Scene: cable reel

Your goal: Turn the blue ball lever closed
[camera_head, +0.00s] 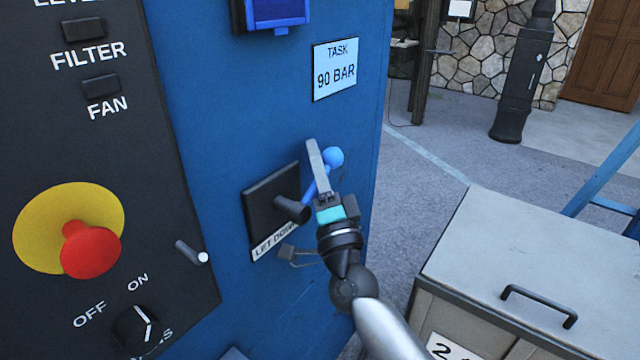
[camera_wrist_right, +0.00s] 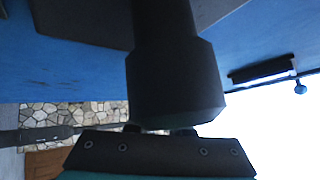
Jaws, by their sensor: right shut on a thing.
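The blue ball lever (camera_head: 333,157) sticks up and to the right from a dark hub (camera_head: 290,208) on a black square plate. The plate is on the blue cabinet front, above a label reading "LET DOWN", partly hidden. My right gripper (camera_head: 318,165) is at the lever and shut on it; a grey finger lies beside the ball and covers part of the blue rod. In the right wrist view a dark cylinder (camera_wrist_right: 175,75) fills the middle and the fingertips cannot be made out. My left gripper is not in view.
A red stop button (camera_head: 90,250) on a yellow disc and several switches are on the dark panel at left. A sign (camera_head: 335,70) reads "TASK 90 BAR". A grey lidded box (camera_head: 535,255) stands at right. Open floor lies behind.

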